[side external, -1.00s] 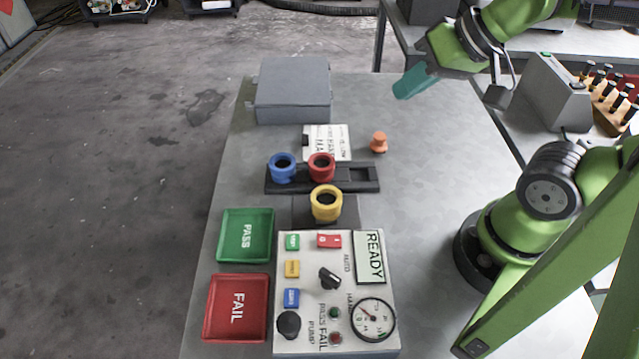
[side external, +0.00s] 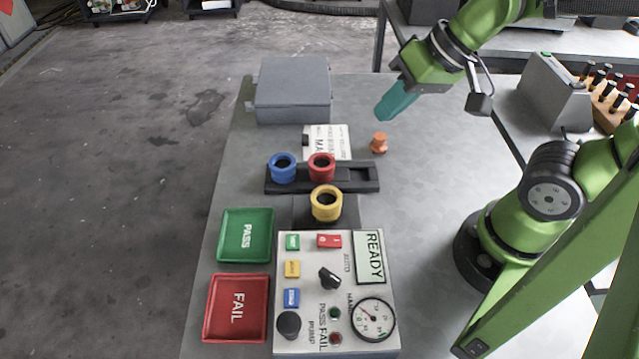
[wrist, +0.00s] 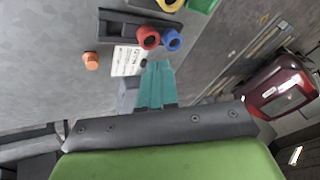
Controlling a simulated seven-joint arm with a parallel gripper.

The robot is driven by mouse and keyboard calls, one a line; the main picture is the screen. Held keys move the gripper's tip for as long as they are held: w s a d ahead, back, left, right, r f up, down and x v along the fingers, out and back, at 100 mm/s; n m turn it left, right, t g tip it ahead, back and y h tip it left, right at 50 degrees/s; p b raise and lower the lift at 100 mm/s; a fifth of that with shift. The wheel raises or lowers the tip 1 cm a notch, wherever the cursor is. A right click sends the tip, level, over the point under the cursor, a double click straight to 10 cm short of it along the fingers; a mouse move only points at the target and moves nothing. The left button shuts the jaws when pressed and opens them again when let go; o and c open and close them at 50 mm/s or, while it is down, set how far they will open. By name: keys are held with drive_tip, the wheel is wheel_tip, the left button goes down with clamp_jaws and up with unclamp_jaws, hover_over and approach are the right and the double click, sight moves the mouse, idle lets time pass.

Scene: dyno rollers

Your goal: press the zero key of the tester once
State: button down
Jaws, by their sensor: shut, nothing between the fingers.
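The tester (side external: 384,239) is a pale box near the front of the table. Its top has a green key (side external: 292,242), a yellow key (side external: 292,269), a blue key (side external: 291,298) and a red key (side external: 329,241). The small key labels are too blurred to tell which is zero. Its display (side external: 370,257) reads READY. My gripper (side external: 382,116), with teal fingers, is shut and empty, in the air above the far part of the table, well away from the tester. The fingers also show in the wrist view (wrist: 156,72); the tester does not.
A yellow ring (side external: 326,204) sits behind the tester. Blue (side external: 282,168) and red (side external: 321,167) rings sit on a black rack (side external: 361,186). An orange knob (side external: 379,142), a white card (side external: 340,140) and a grey case (side external: 292,92) lie beyond. Green (side external: 245,236) and red (side external: 236,308) trays are left.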

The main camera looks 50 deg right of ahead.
drive_tip(key=a+f+g+y, duration=0.1)
drive_tip(key=a+f+g, duration=0.15)
drive_tip(key=a, duration=0.35)
drive_tip(key=a+f+g+y, duration=0.1)
drive_tip(key=a+f+g, duration=0.15)
drive_tip(key=a, duration=0.45)
drive_tip(key=g+y, duration=0.3)
drive_tip(key=g, duration=0.2)
hover_over(295, 292)
drive_tip(key=shift+r+m, duration=0.15)
drive_tip(key=shift+m, duration=0.15)
drive_tip(key=shift+f, duration=4.45)
drive_tip(key=shift+f, duration=0.4)
